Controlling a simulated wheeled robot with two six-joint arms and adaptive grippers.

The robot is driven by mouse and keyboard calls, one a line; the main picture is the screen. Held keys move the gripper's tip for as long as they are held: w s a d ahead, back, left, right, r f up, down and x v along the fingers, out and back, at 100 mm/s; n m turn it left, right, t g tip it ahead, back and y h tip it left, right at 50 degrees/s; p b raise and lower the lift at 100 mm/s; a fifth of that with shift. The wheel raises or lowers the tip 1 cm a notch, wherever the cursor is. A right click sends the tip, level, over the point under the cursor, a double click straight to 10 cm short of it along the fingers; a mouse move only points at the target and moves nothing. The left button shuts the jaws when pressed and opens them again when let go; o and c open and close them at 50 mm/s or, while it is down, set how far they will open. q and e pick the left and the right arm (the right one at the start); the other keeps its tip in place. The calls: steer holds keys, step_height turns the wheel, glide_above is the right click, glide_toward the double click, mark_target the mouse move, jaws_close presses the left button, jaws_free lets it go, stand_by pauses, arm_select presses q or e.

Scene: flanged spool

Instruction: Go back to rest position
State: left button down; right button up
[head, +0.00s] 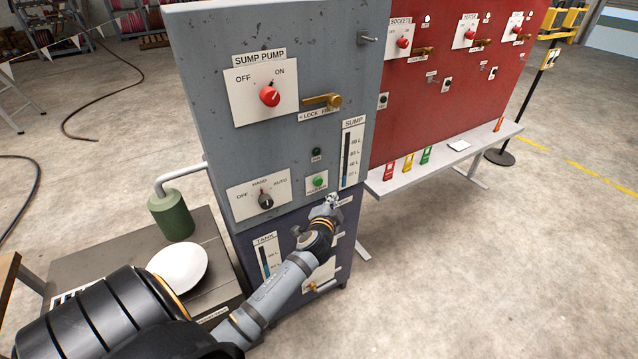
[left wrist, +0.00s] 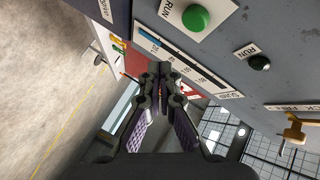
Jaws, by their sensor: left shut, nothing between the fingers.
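My left gripper (head: 331,201) is shut and empty. In the head view it is in front of the grey sump pump panel (head: 215,70), below the green button (head: 319,181) and the sump level gauge (head: 352,153). In the left wrist view the two dark fingers (left wrist: 162,73) are together. The green button (left wrist: 196,17) and the gauge (left wrist: 185,55) lie beyond them, apart from the fingertips in that picture. My left arm reaches in from the lower left. My right gripper is in neither view.
The panel has a red knob (head: 270,96), a brass lever (head: 322,101) and a black selector (head: 266,202). A red panel (head: 440,100) with a shelf (head: 378,187) stands to the right. A bench (head: 115,257) holds a green canister (head: 171,216) and white dish (head: 178,266).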

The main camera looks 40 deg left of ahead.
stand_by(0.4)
arm_select(q)
steer(key=s+d+f+n+g+h, duration=0.1)
steer(key=s+f+g, duration=0.1)
steer(key=s+f, duration=0.65)
steer(key=s+d+f+n+g+h, duration=0.1)
steer(key=s+f+g, duration=0.2)
steer(key=f, duration=1.1)
steer(key=s+f+n+g+h, duration=0.15)
steer(key=s+f, duration=0.45)
steer(key=f, duration=0.6)
steer(key=s+d+f+n+g, duration=0.1)
steer(key=s+f, duration=0.4)
steer(key=s, duration=0.5)
steer(key=s+d+f+n+g+h, duration=0.1)
steer(key=s+f, duration=0.4)
steer(key=s, duration=0.5)
steer(key=s+d+f+n+g, duration=0.1)
steer(key=s+d+f+g, duration=0.2)
steer(key=s, duration=0.7)
step_height(320, 180, down, 2)
steer(key=shift+s+d+f+g+h, duration=0.15)
steer(key=shift+s+g+h, duration=0.2)
steer(key=shift+g, duration=0.4)
